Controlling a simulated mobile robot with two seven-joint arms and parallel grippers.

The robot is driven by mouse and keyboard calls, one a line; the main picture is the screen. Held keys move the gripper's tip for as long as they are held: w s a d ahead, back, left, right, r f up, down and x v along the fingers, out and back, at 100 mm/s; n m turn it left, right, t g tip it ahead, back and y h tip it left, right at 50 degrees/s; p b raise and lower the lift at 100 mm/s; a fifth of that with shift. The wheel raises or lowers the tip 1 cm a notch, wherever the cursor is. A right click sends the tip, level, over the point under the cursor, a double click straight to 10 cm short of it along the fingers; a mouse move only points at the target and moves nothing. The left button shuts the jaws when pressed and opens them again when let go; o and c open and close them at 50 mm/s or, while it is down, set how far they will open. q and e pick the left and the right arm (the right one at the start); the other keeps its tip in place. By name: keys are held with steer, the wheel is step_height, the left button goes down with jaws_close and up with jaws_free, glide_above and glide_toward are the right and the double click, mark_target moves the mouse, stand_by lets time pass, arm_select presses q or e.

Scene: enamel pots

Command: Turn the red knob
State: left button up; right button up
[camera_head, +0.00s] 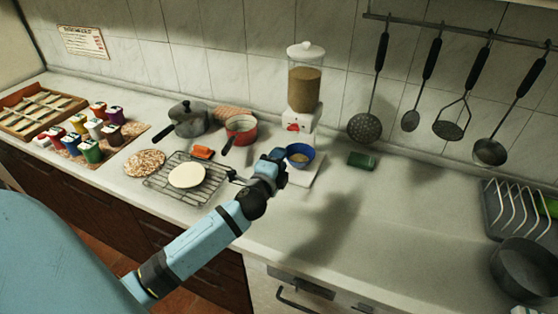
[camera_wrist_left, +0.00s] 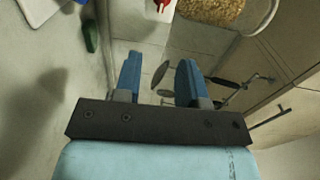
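The red knob (camera_head: 293,127) is on the front of the white base (camera_head: 304,117) of a grain dispenser (camera_head: 304,85) by the back wall. In the left wrist view, a red part (camera_wrist_left: 162,5) shows at the top edge, cut off by the frame. My left gripper (camera_head: 279,154) is beside the blue bowl in the head view, in front of the dispenser and apart from the knob. The left wrist view shows its two blue fingers (camera_wrist_left: 158,75) spread with nothing between them. My right gripper is in neither view.
A blue bowl (camera_head: 300,153) sits on a white board (camera_head: 308,171) below the dispenser. A green block (camera_head: 362,160) lies to the right. A red pan (camera_head: 241,128), a grey pot (camera_head: 188,119) and a wire rack (camera_head: 160,184) are left. Utensils hang on the wall; the right-hand counter is mostly clear.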

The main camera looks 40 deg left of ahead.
mark_target(292, 131)
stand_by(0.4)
arm_select(q)
steer(key=o, duration=0.3)
steer(key=shift+o, duration=1.4)
steer(key=shift+n, duration=0.3)
steer(key=w+a+n+b, duration=0.1)
steer(key=w+n, duration=0.3)
steer(key=n, duration=0.1)
steer(key=w+a+n+b, duration=0.1)
steer(key=w+a+n, duration=0.1)
steer(key=w+n, duration=0.3)
steer(key=w+a+n+b, duration=0.2)
steer(key=w+n, duration=0.3)
steer(key=n, duration=0.2)
steer(key=shift+c, duration=0.5)
steer(key=c, duration=0.8)
